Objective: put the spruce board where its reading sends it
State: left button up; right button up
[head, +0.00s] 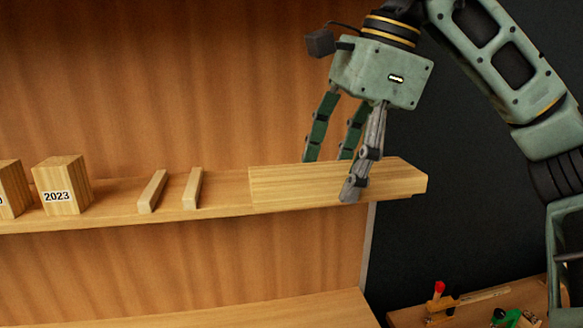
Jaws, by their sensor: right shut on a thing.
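A long pale wooden board (295,189), which looks like the spruce board, is at the right end of the wooden shelf (115,214). It lies level, close to the shelf top; I cannot tell whether it rests on it. My right gripper (346,180) reaches down from above and is shut on the board, with one finger in front of it and the others behind. The far fingertips are hidden behind the board. No reading shows on the board's visible faces. My left gripper is not in view.
Two narrow wooden strips (193,188) lie on the shelf left of the board. Further left stands a wooden block labelled 2023 (62,186), with another block (10,188) cut off by the picture edge. A bench with tools (440,305) is at the lower right.

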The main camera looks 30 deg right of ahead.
jog(key=w+d+p, duration=0.1)
jog(key=w, duration=0.4)
jog(key=w+d+f+p, duration=0.1)
jog(key=w+p, duration=0.1)
jog(key=w, duration=0.3)
jog(key=w+d+f+p, duration=0.1)
jog(key=w+d, duration=0.1)
jog(key=w, duration=0.4)
jog(key=shift+p, duration=0.4)
jog(key=shift+d+f, duration=0.1)
jog(key=shift+f, duration=0.55)
notch_tip(320, 180, down, 3)
jog(key=shift+p, duration=0.75)
jog(key=shift+w+f+p, duration=0.1)
jog(key=shift+f+p, duration=0.1)
jog(key=shift+p, duration=0.1)
jog(key=shift+w+f, duration=0.1)
jog(key=shift+f, duration=0.1)
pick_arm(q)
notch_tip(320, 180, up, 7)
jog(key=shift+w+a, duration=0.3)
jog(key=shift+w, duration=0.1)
pick_arm(e)
jog(key=shift+f, duration=0.1)
